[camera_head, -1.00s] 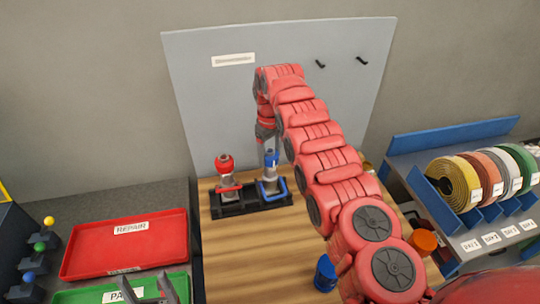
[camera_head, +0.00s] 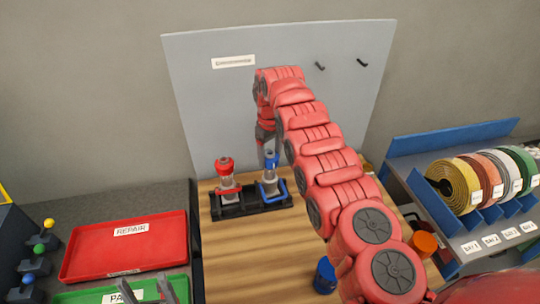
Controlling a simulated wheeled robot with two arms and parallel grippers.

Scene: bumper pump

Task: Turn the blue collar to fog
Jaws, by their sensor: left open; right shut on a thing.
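A nozzle with a blue collar (camera_head: 271,160) and a blue handle stands upright in the right place of a black rack (camera_head: 233,208). A similar nozzle with a red collar (camera_head: 224,165) stands in the left place. My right gripper (camera_head: 268,150) points down at the top of the blue nozzle and is shut on the blue collar; its fingers are small and partly hidden by my arm. My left gripper (camera_head: 148,290) is open and empty at the bottom edge, over the green tray (camera_head: 85,296). The collar's markings are too small to read.
A red REPAIR tray (camera_head: 90,260) lies on the left. A blue cylinder (camera_head: 325,275) and an orange one (camera_head: 424,245) stand near my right arm. Coiled hoses (camera_head: 455,184) sit in a rack on the right. A grey board (camera_head: 215,100) with hooks stands behind.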

